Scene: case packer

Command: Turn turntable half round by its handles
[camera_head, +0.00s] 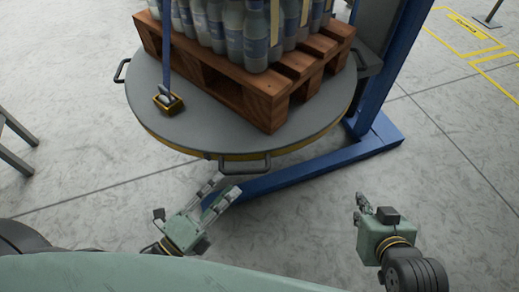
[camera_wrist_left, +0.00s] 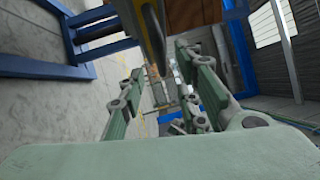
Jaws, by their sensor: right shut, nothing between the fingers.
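The turntable (camera_head: 200,118) is a round grey disc with a yellow edge, in the upper middle of the head view. One dark handle (camera_head: 248,165) sticks out from its front edge; another handle (camera_head: 121,70) is on its left edge. My left gripper (camera_head: 228,186) is open just in front of and slightly left of the front handle, with nothing between its fingers. Its spread fingers also show in the left wrist view (camera_wrist_left: 160,62). I see no contact with the handle. My right gripper (camera_head: 361,205) is shut and empty, to the right and away from the turntable.
A wooden pallet (camera_head: 272,112) loaded with several bottles (camera_head: 254,45) stands on the turntable. A blue strap ends at a small yellow-edged block (camera_head: 168,102) on the disc. A blue frame (camera_head: 375,135) stands behind and right. The floor in front is clear.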

